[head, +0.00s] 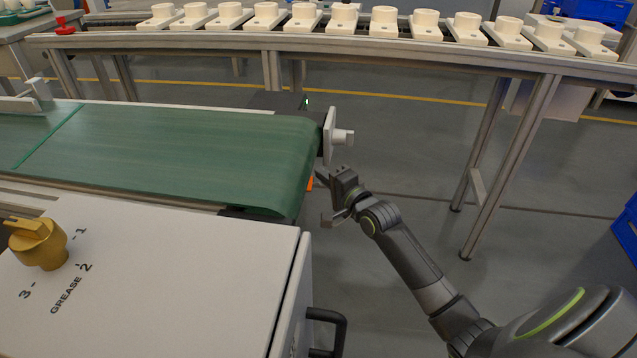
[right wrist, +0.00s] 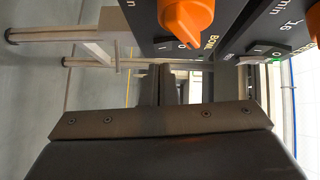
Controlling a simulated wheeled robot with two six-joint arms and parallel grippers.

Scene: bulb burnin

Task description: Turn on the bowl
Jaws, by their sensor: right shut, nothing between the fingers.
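The bowl's switch shows in the right wrist view as a small rocker switch (right wrist: 185,45) marked with a line and O, beside a partly cut label that seems to read BOWL. It is on a dark panel under an orange knob (right wrist: 188,20). A second dark panel to its right has a similar rocker switch (right wrist: 268,48) and a green part below it. My right gripper (head: 337,198) is shut and empty beside the end of the green conveyor in the head view. The panels are mostly hidden there. My left gripper is not in view.
The green conveyor (head: 190,150) ends just left of my right gripper. A white cabinet (head: 150,285) with a gold GREASE knob (head: 38,243) and a dark handle (head: 330,328) stands in front. A rail (head: 400,52) with several white cups runs behind. Floor right of the gripper is open.

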